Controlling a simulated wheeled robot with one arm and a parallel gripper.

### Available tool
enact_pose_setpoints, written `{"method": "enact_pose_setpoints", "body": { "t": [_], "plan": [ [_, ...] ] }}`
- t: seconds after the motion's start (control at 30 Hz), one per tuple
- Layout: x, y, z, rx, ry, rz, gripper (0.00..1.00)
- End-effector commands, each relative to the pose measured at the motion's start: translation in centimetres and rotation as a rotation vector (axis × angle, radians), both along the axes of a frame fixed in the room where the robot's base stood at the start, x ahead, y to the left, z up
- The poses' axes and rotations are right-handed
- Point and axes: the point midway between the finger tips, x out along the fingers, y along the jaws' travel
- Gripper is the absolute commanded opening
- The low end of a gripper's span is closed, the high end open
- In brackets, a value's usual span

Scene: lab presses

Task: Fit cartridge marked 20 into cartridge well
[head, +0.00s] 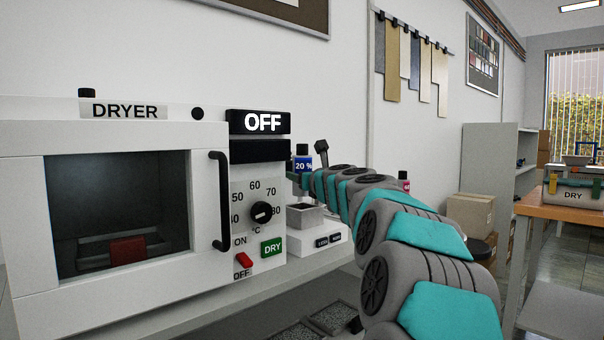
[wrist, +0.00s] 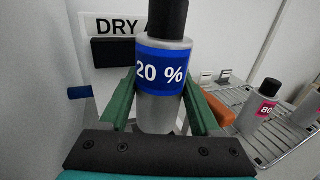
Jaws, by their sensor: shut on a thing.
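The cartridge marked 20 % (wrist: 163,75) is a grey bottle with a blue label and black cap. It stands upright between the green fingers of my gripper (wrist: 160,108), which is shut on it. In the head view the cartridge (head: 303,163) is held beside the dryer's right side, above a small white unit. A grey square open-topped holder (head: 304,215) on that unit looks like the cartridge well. The cartridge is above it and apart from it. My arm hides part of the unit, and the wrist view does not clearly show the holder.
The dryer (head: 205,140) stands at left, its display reading OFF. A pink-labelled cartridge marked 80 (wrist: 265,106) stands on a wire rack (wrist: 288,135) at right. A black-knobbed lever (head: 321,147) rises behind the held cartridge. Cardboard boxes (head: 470,213) and a wooden table (head: 560,208) are farther right.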

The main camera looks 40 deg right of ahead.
Motion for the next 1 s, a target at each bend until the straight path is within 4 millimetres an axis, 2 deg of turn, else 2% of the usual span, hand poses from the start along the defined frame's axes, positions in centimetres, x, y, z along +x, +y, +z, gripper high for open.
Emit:
{"method": "enact_pose_setpoints", "body": {
  "t": [0.1,0.27,1.0],
  "plan": [
    [0.0,0.1,-1.2,0.0,0.0,0.002,0.0],
    [0.0,0.1,-1.8,0.0,0.001,0.002,0.0],
    [0.0,0.1,-1.6,0.0,0.0,0.002,0.0]
  ]
}}
